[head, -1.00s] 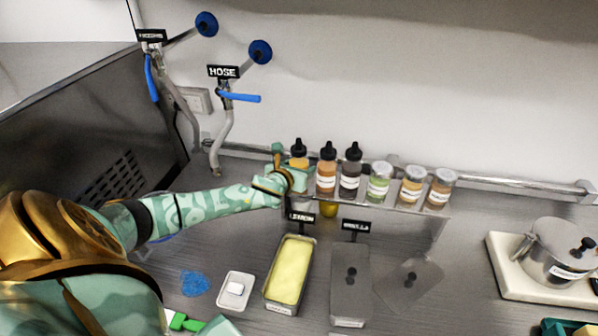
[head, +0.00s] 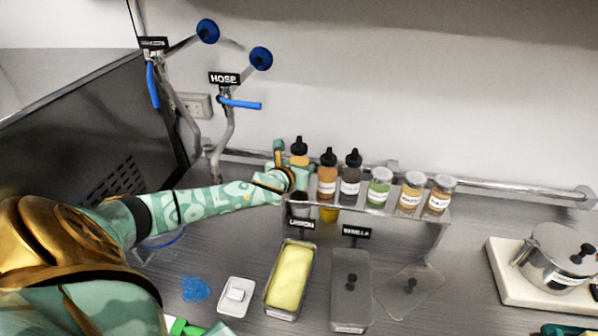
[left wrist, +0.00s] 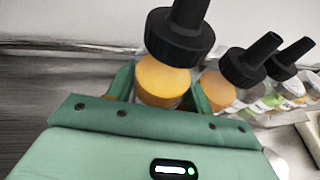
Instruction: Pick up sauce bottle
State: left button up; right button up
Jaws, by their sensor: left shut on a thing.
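A sauce bottle with yellow-orange contents and a black nozzle cap (head: 299,152) is at the left end of the raised shelf. My left gripper (head: 288,172) reaches it from the left and is shut on it. In the left wrist view the bottle (left wrist: 160,82) stands between the two green fingers of the gripper (left wrist: 165,90). Two more black-capped bottles, one orange (head: 327,177) and one dark (head: 350,178), stand just to its right. I cannot tell whether the held bottle's base touches the shelf.
Jars with green (head: 379,189) and yellow-brown contents (head: 409,193) fill the shelf's right part. Below are a yellow-filled pan (head: 290,278), a lidded pan (head: 350,290) and a small white tray (head: 236,296). A pot (head: 556,256) stands at the right. Hose valves (head: 240,104) are on the wall.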

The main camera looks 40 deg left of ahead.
pick_arm(q)
jog(key=s+d+r, duration=0.1)
jog(key=r, duration=0.1)
jog(key=s+d+r+p, duration=0.1)
jog(key=s+r, duration=0.1)
jog(key=r, duration=0.1)
jog(key=s+d+r+p, duration=0.1)
jog(key=r, duration=0.1)
jog(key=shift+s+d+r, duration=0.15)
jog(key=shift+s+r, duration=0.05)
jog(key=shift+s, duration=0.1)
jog(key=p, duration=0.1)
send_near(304, 153)
jog(key=s+d+r, duration=0.1)
jog(key=s+d, duration=0.1)
jog(key=d, duration=0.1)
jog(key=shift+d+r, duration=0.15)
jog(key=shift+r, duration=0.05)
